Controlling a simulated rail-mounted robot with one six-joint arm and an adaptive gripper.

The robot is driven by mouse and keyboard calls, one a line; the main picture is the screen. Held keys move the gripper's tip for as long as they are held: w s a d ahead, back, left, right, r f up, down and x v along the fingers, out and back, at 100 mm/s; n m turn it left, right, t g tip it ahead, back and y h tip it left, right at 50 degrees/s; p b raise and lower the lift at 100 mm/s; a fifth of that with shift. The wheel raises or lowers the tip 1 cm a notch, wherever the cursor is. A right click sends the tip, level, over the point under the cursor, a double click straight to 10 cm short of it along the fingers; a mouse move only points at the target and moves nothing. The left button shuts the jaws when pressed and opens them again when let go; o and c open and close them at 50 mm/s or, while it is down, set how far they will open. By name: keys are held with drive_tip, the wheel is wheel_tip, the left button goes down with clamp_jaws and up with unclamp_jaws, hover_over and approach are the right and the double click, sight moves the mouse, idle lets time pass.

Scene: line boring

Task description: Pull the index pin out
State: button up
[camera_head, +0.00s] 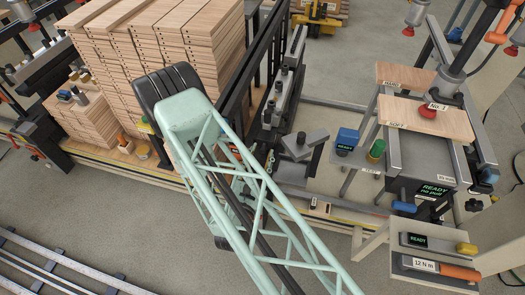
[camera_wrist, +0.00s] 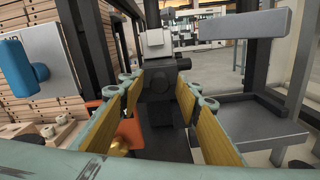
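In the wrist view my gripper (camera_wrist: 158,98) is open, its two mint fingers with yellow pads spread apart. A dark block with a rounded front (camera_wrist: 157,82) shows between and beyond the fingertips, with a pale grey square piece (camera_wrist: 155,42) above it. I cannot tell whether this dark part is the index pin, or whether the fingers touch it. No thing is clearly held. In the head view my mint lattice arm crosses the middle and hides the gripper and what is in front of it.
A dark rail fixture (camera_head: 283,100) stands right of stacked boards (camera_head: 160,40). A blue box (camera_head: 346,139) and green-topped cylinder (camera_head: 376,151) stand near the boring station, which has a "READY" display (camera_head: 434,190). In the wrist view a blue part (camera_wrist: 22,68) is left; a grey tray (camera_wrist: 245,118) is right.

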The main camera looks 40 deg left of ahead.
drive_tip(key=shift+x, duration=1)
clamp_jaws()
drive_tip(key=shift+v, duration=0.95)
drive_tip(key=shift+s+d, duration=0.15)
drive_tip(key=shift+s, duration=0.25)
unclamp_jaws()
